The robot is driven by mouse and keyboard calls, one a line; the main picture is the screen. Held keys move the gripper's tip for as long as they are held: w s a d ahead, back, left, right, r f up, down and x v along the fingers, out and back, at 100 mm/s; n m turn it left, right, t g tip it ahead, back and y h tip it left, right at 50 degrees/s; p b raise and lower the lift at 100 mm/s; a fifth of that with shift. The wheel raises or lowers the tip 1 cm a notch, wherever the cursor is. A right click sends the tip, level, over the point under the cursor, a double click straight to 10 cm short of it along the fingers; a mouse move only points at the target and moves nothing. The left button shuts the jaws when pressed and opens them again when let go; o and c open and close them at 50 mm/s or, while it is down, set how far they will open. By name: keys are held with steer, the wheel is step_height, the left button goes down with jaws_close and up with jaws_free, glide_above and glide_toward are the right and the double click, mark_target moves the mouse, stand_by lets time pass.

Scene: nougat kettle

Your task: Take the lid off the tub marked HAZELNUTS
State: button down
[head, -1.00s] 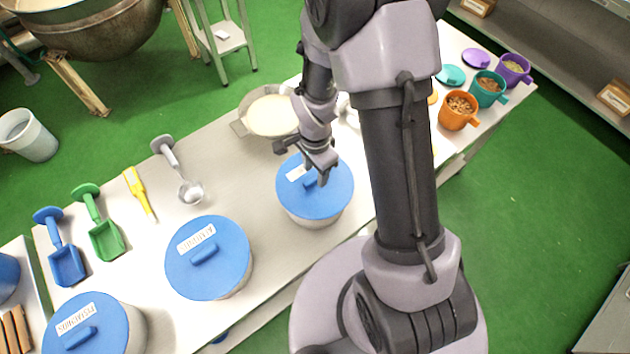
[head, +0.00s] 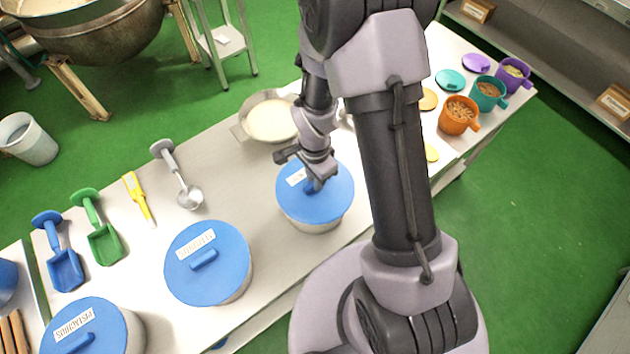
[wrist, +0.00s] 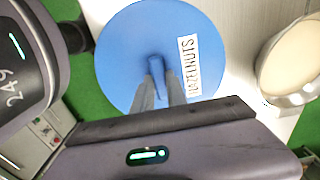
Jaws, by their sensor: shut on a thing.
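The tub marked HAZELNUTS (head: 310,224) stands on the table with its round blue lid (head: 335,200) on top. In the wrist view the lid (wrist: 120,50) fills the upper middle, and its white label (wrist: 190,65) reads HAZELNUTS. My gripper (head: 314,186) is above the lid, shut on its raised blue handle, which shows between the fingers in the wrist view (wrist: 156,66). The lid appears seated on the tub. Part of the label is hidden by my gripper in the head view.
A pan of cream (head: 270,120) stands just behind. Scoops and a ladle (head: 188,196) lie left; several coloured mugs (head: 459,115) stand right.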

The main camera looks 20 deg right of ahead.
steer(key=shift+r, duration=0.45)
step_height(320, 180, up, 2)
steer(key=shift+r, duration=0.25)
steer(key=w+a+r+p, duration=0.1)
steer(key=w+a+r, duration=0.3)
steer(key=w+a, duration=0.5)
steer(key=w, duration=0.4)
steer(key=shift+r, duration=0.2)
